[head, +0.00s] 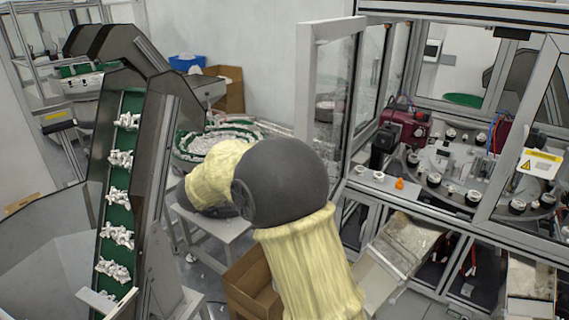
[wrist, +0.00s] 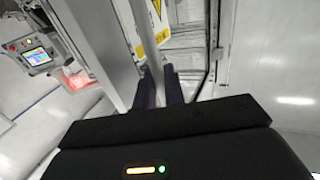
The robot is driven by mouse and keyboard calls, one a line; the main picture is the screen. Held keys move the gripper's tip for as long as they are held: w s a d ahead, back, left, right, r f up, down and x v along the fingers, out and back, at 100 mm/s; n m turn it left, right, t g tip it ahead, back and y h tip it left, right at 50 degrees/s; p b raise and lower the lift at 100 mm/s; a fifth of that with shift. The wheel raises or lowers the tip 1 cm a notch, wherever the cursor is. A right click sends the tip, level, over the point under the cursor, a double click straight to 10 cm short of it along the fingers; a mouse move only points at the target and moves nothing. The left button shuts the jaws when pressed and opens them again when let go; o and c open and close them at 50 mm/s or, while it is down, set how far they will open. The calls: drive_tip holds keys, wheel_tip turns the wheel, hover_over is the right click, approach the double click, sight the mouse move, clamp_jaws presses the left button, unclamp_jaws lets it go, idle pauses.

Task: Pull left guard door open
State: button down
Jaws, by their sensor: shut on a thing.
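The left guard door (head: 303,95), a clear panel in a grey metal frame, stands swung out from the cell at upper centre in the head view. My gripper (wrist: 160,88) shows in the wrist view with its two dark fingers close together on a slim grey upright part of the door (wrist: 130,38). Whether this part is the frame edge or a handle is unclear. A yellow warning label (wrist: 150,45) shows just beyond the fingers. In the head view my arm hides the gripper and the door's lower part.
The right guard door (head: 540,163) carries a warning sign. Inside the cell are a round dial table (head: 455,165) and a dark red unit (head: 403,127). A green conveyor (head: 120,190) with white parts stands left. A cardboard box (head: 250,285) is below my arm. A control screen (wrist: 35,55) shows in the wrist view.

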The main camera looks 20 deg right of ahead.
drive_tip(key=shift+d+r, duration=0.1)
drive_tip(key=shift+r, duration=0.1)
drive_tip(key=c, duration=1.6)
unclamp_jaws()
drive_tip(key=shift+w, duration=0.1)
drive_tip(key=shift+c, duration=0.2)
drive_tip(key=shift+o, duration=0.2)
drive_tip(key=shift+d+f, duration=0.15)
drive_tip(key=b+v, duration=0.7)
drive_tip(key=v, duration=1)
drive_tip(key=shift+a, duration=0.35)
